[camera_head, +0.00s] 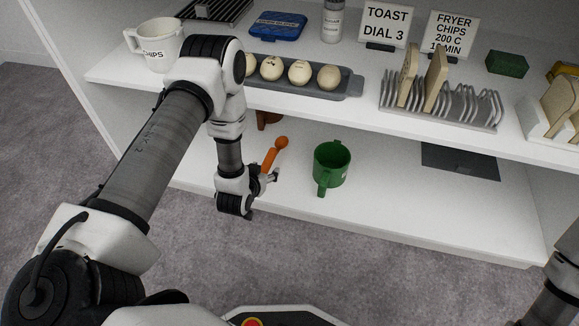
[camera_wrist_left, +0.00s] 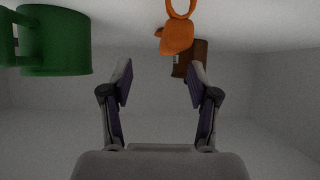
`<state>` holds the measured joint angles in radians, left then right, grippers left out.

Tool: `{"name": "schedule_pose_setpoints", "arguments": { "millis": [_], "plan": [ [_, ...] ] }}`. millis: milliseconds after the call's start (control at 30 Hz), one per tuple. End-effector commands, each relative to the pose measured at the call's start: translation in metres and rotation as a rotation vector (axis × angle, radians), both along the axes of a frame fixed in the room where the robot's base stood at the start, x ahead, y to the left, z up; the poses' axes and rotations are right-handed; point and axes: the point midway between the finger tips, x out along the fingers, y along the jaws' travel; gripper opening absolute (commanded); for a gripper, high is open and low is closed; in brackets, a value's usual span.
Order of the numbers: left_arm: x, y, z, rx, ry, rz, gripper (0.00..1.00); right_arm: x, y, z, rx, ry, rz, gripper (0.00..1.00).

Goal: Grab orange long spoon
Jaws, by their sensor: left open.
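The orange spoon (camera_head: 271,158) is on the lower white shelf, just beyond my left gripper (camera_head: 270,178). In the left wrist view the orange spoon (camera_wrist_left: 178,37) shows at the top, beyond and a little right of the middle of the fingers. My left gripper (camera_wrist_left: 160,84) is open, with nothing between its fingers. In the head view the gripper hides part of the spoon's near end. My right gripper is out of view; only part of that arm shows at the right edge.
A green mug (camera_head: 331,164) stands right of the spoon; it also shows in the wrist view (camera_wrist_left: 58,42). A brown object (camera_head: 268,117) sits behind the spoon, partly hidden. The upper shelf holds an egg tray (camera_head: 340,92) and a toast rack (camera_head: 440,108).

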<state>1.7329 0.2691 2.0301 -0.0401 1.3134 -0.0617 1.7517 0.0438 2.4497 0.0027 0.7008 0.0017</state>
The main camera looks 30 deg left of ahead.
Motion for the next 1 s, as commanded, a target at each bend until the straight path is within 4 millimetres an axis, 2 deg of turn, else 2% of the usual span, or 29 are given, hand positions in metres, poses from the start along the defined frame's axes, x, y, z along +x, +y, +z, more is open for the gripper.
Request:
{"name": "schedule_pose_setpoints", "arguments": {
  "millis": [33,133,267,500,600,800,833,900,1000],
  "plan": [
    [0.012,0.015,-0.011,0.013,-0.056,0.026,0.60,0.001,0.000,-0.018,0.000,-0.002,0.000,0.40],
    [0.030,0.029,-0.009,0.028,-0.111,0.044,0.60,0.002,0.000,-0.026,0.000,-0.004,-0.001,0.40],
    [0.046,0.032,-0.014,0.028,-0.113,0.043,0.60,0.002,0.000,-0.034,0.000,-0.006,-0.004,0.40],
    [0.081,0.037,-0.031,0.026,-0.111,0.041,0.60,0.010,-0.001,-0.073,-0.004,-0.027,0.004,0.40],
    [0.091,0.039,-0.033,0.026,-0.108,0.041,0.60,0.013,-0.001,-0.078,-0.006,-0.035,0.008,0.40],
    [0.092,0.040,-0.030,0.025,-0.105,0.041,0.60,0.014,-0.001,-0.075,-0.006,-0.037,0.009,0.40],
    [0.092,0.040,-0.030,0.025,-0.105,0.041,0.57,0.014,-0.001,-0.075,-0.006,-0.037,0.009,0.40],
    [0.092,0.040,-0.030,0.025,-0.105,0.041,0.32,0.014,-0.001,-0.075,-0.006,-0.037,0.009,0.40],
    [0.092,0.040,-0.030,0.025,-0.104,0.041,0.00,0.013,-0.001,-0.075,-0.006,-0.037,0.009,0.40]
  ]
}}
